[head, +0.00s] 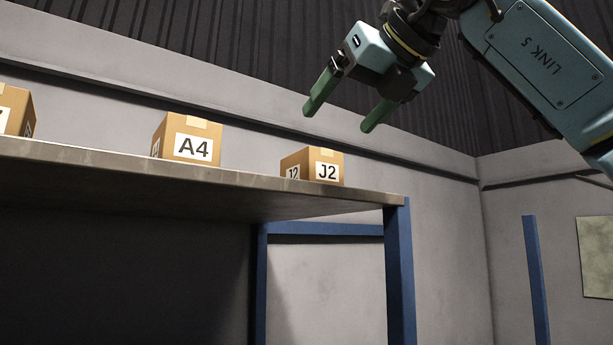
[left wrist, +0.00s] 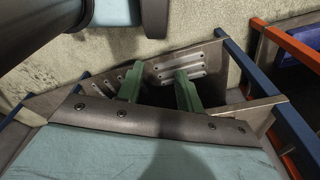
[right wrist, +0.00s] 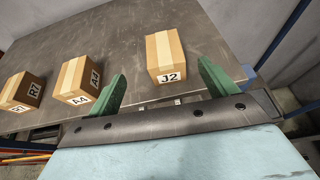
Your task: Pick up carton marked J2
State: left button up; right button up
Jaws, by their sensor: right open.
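The carton marked J2 (head: 327,168) is a small brown box with tape and white labels. It stands upright near the right end of the raised metal table (head: 230,183). My right gripper (head: 338,121) is open and empty, above the carton in the head view, its green fingers pointing down-left. In the right wrist view the J2 carton (right wrist: 166,55) shows beyond and between the spread fingertips, apart from them. My left gripper (left wrist: 159,68) shows only in its wrist view; its green fingers are apart with nothing held between them.
Carton A4 (head: 188,140) stands left of J2 with a clear gap. Carton R7 (right wrist: 23,92) is farther left. Blue posts (head: 400,270) support the table. Below my left gripper is a grey metal bin-like structure with slotted brackets (left wrist: 178,66), near blue and orange rails (left wrist: 290,45).

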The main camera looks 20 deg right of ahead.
aim_at(321, 150)
jog(key=p+x, duration=0.1)
jog(key=x, duration=0.5)
jog(key=shift+s+a, duration=0.1)
jog(key=shift+f, duration=0.15)
jog(key=shift+w+f+p, duration=0.3)
jog(key=shift+w+p, duration=0.2)
jog(key=shift+w, duration=0.4)
jog(key=x, duration=0.2)
jog(key=p+x, duration=0.1)
jog(key=shift+w+f, duration=0.15)
jog(key=shift+w, duration=0.15)
jog(key=shift+w+f, duration=0.1)
jog(key=shift+c, duration=0.9)
pick_arm(q)
jog(key=shift+g, duration=0.3)
jog(key=s+r, duration=0.1)
jog(key=s, duration=0.1)
jog(key=s+r, duration=0.2)
pick_arm(e)
jog(key=c, duration=1)
